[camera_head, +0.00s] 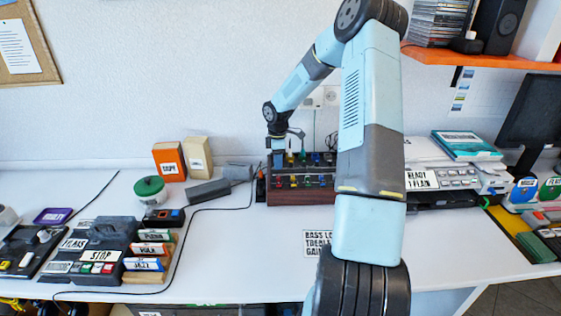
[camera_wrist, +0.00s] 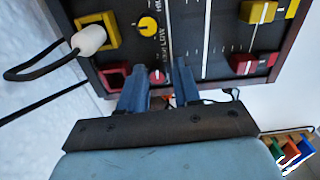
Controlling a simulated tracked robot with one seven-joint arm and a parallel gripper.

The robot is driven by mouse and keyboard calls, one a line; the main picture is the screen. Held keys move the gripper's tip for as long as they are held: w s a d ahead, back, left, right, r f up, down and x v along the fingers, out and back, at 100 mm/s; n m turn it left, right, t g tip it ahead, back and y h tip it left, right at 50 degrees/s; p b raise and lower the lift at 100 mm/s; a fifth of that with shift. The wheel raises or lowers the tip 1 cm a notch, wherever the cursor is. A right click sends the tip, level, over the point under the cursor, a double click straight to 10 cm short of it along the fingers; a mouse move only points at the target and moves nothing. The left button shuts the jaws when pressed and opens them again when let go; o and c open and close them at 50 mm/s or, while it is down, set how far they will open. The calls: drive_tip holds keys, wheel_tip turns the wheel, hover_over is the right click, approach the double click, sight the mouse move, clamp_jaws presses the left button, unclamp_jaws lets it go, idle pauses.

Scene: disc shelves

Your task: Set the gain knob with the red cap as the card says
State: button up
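The mixer (camera_head: 300,198) is a dark box with a reddish-brown front and several coloured knobs. In the wrist view, the round red-capped knob (camera_wrist: 157,76) with a pale mark shows between my fingers, near a yellow knob (camera_wrist: 148,27) marked LOW. My gripper (camera_wrist: 161,68) is open, with gaps on both sides of the red-capped knob; contact cannot be told. In the head view, my gripper (camera_head: 279,158) is over the mixer's left end. The white card (camera_head: 316,243) reads BASS, TREBLE and GAIN; my arm hides its right part, so the settings cannot be read.
A white plug (camera_wrist: 89,38) with a black cable sits at a yellow socket. A red slider cap (camera_wrist: 244,63) and a yellow one (camera_wrist: 258,12) are to the right. An orange box (camera_head: 169,162) and a green-lidded jar (camera_head: 149,188) stand left of the mixer. The front table is mostly clear.

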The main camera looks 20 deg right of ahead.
wheel_tip(320, 180, up, 14)
drive_tip(key=shift+f, duration=0.2)
idle(0.4)
drive_tip(key=s+a+r+m+t+h, duration=0.1)
drive_tip(key=s+a+r+m, duration=0.3)
drive_tip(key=s+r, duration=0.45)
drive_tip(key=s+a+r+m+t+h, duration=0.1)
drive_tip(key=s+a+r+m, duration=0.2)
drive_tip(key=s+a+r, duration=0.45)
drive_tip(key=s+a+r+m+t+y, duration=0.1)
drive_tip(key=s+r+m, duration=0.1)
drive_tip(key=s, duration=0.9)
drive_tip(key=s+a+r+m+t+y, duration=0.1)
drive_tip(key=s+m, duration=0.4)
drive_tip(key=s, duration=0.6)
drive_tip(key=shift+s+a+r+t, duration=0.15)
drive_tip(key=shift+a+r+t, duration=0.25)
drive_tip(key=shift+r+t, duration=0.4)
